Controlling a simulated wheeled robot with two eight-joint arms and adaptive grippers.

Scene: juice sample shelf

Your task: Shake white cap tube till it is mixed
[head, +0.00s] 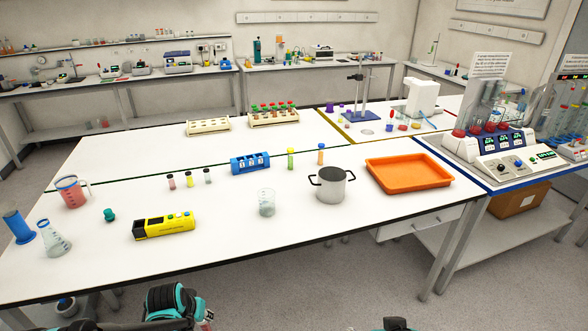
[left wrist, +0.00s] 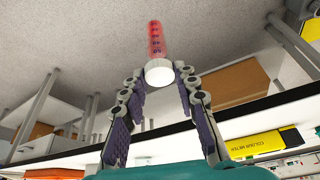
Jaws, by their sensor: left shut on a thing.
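The white cap tube (left wrist: 155,40) holds red-pink contents with dark markings along its side. In the left wrist view its white cap (left wrist: 159,74) sits between the fingertips of my left gripper (left wrist: 159,78), which is shut on the tube near the cap. The tube's body points away from the gripper, over the floor. In the head view only a small pinkish part of the tube (head: 208,323) shows at the bottom edge, beside my left wrist, in front of the table. Only a sliver of my right arm shows at the bottom edge; its gripper is out of the picture.
The white table (head: 330,222) has its front edge just beyond my left arm. On it are a yellow colour meter (head: 164,228), a beaker (head: 267,203), a steel pot (head: 330,188), an orange tray (head: 408,173), a blue rack (head: 250,162) and several small vials. The table's front middle is clear.

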